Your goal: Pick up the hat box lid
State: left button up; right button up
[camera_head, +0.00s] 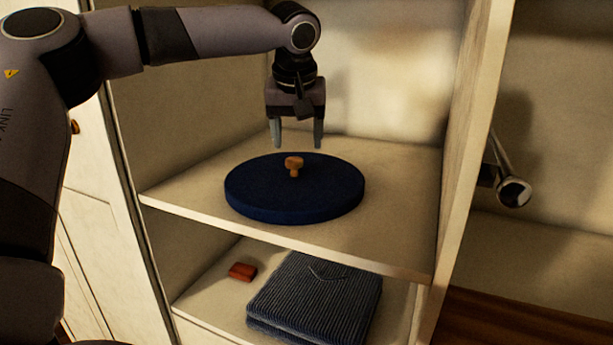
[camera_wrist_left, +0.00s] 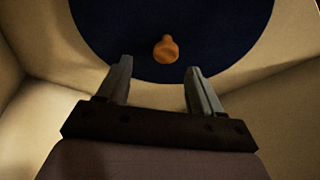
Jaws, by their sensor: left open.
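The hat box lid (camera_head: 295,200) is a round, dark blue disc with a small orange-brown knob (camera_head: 293,165) at its middle. It lies flat on the upper shelf of an open cabinet. My left gripper (camera_head: 297,145) points down above the lid, a little behind the knob in the head view, with its fingers apart and nothing between them. In the left wrist view the lid (camera_wrist_left: 215,35) fills the top, and the knob (camera_wrist_left: 166,49) stands just beyond the gap between the open fingertips (camera_wrist_left: 157,72). My right gripper is not in view.
The upper shelf (camera_head: 395,190) is bare around the lid, with cabinet walls on both sides and behind. The shelf below holds a folded dark ribbed garment (camera_head: 315,300) and a small red-brown object (camera_head: 242,271). A metal rod (camera_head: 510,185) shows in the right compartment.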

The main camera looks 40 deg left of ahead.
aim_at(294, 159)
pick_arm(q)
jog(key=x, duration=0.4)
jog(key=p+x, duration=0.1)
jog(key=x, duration=0.1)
jog(key=shift+s+a+f, duration=0.15)
jog(key=shift+a+f, duration=0.1)
jog(key=shift+a, duration=0.2)
jog(key=c, duration=1.2)
